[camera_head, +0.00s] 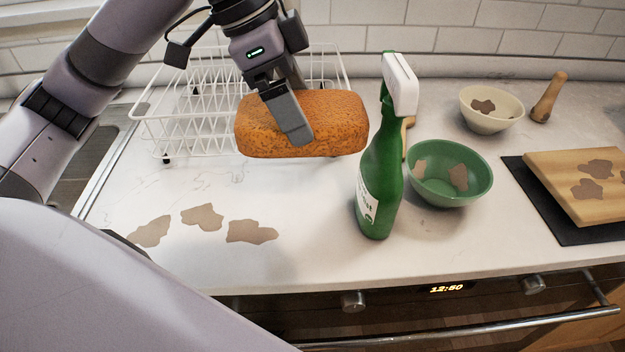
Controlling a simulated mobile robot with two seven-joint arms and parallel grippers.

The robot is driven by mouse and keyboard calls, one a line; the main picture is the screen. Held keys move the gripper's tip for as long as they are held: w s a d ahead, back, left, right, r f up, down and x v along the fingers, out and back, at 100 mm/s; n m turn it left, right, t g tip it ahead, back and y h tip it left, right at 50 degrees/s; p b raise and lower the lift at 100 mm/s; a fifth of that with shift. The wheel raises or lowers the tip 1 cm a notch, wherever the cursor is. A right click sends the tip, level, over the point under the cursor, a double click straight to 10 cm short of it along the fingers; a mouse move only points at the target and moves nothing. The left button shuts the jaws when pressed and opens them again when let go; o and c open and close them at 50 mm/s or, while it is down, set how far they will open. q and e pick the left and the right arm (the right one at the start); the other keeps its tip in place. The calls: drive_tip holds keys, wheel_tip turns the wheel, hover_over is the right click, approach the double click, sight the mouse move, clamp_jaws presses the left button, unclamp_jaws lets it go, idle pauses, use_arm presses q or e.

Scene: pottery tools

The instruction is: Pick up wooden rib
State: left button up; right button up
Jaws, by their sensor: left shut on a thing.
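My left gripper (296,132) is shut on an orange-brown, rounded block (340,118) with a rough, sponge-like or loaf-like surface. The block appears to be held above the counter, in front of the white wire rack. No thing is clearly recognisable as a wooden rib. A light wooden piece (408,124) shows partly behind the green spray bottle (379,180), which hides most of it. My right gripper is not in view.
A green bowl (450,190) and a cream bowl (473,122) carry brown patches. A wooden pestle-like tool (547,98) stands at the back. A wooden board (560,170) lies on a black mat at right. The wire rack (190,150) is at back left. Brown patches (202,216) mark the front-left counter.

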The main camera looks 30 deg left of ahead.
use_arm(q)
wheel_tip(320, 180, down, 16)
drive_tip(key=shift+f+b, duration=0.15)
drive_tip(key=shift+b, duration=0.9)
drive_tip(key=shift+f, duration=0.1)
drive_tip(key=o, duration=0.3)
drive_tip(key=shift+f, duration=0.15)
drive_tip(key=shift+o, duration=0.2)
